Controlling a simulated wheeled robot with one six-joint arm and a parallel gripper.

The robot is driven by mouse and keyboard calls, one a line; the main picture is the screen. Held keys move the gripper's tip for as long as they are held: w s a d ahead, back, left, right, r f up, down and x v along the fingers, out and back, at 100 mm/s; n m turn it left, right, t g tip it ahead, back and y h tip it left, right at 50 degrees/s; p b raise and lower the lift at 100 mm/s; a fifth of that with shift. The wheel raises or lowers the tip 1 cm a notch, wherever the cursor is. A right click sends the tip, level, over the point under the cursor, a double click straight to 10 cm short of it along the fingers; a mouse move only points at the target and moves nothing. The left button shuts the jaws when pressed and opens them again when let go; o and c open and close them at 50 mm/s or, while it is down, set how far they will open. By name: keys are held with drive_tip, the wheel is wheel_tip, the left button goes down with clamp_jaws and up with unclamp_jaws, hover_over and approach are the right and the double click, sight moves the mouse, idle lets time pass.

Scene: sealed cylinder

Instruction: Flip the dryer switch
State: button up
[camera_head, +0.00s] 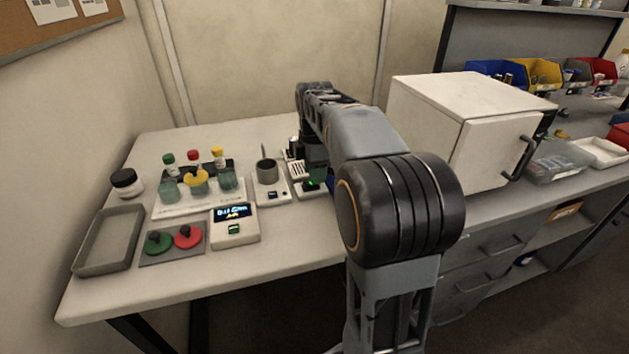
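A small device with a dark base and a white ribbed part (296,169) stands at the back right of the table's instruments. A green glow shows on its front part (312,185). It may be the dryer, but I cannot read a label, and my arm covers its right side. My gripper (314,165) points down at this device, close above or beside it. Its fingers are mostly hidden and dark, so I cannot tell whether they are open or touching anything.
Left of it stand a device with a grey cup (267,170), a display unit (233,224), a rack with capped vials (196,180), a red and green button panel (173,242), a jar (127,183) and an empty tray (107,239). A white cabinet (430,120) stands right of my arm.

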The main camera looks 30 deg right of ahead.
drive_tip(key=shift+f, duration=1)
clamp_jaws()
drive_tip(key=shift+a+r+h+p, duration=0.25)
drive_tip(key=shift+r+h+p, duration=0.05)
drive_tip(key=shift+h+p, duration=0.4)
drive_tip(key=shift+a+g+h+p, duration=0.15)
drive_tip(key=shift+g+h+p, duration=0.15)
drive_tip(key=shift+h+p, duration=0.45)
drive_tip(key=shift+w+f+h, duration=0.1)
drive_tip(key=shift+f+h, duration=0.05)
drive_tip(key=shift+h, duration=0.3)
